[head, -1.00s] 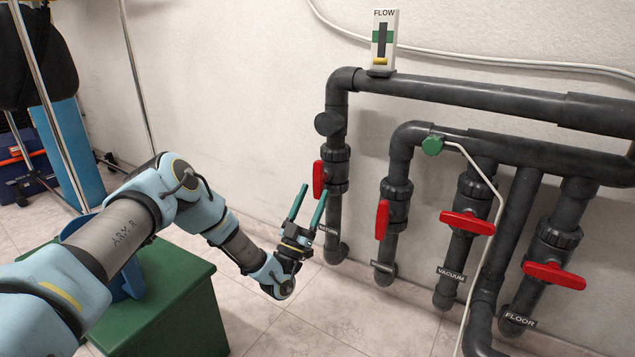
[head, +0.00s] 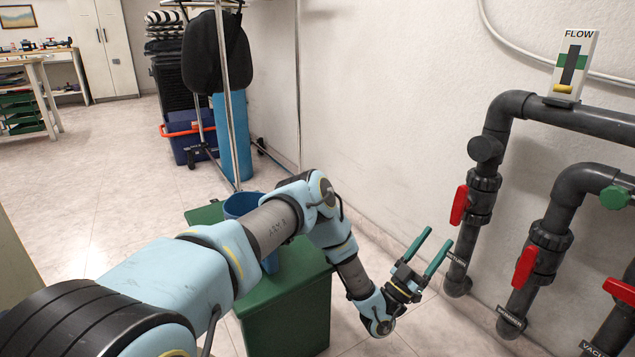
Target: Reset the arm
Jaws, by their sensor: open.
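My arm reaches forward from the lower left, bent at its elbow. My gripper (head: 432,255) is at its end, at the lower right of centre. Its two green fingers are spread apart and point up and to the right. Nothing is between them. The gripper is in front of the pipes, with its fingers left of the nearest red valve handle (head: 459,205). I see no contact with the pipe or handle.
Black pipes (head: 508,120) with red handles run along the right wall. A flow gauge (head: 573,62) sits on the top pipe. A clothes rack (head: 222,100) is behind.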

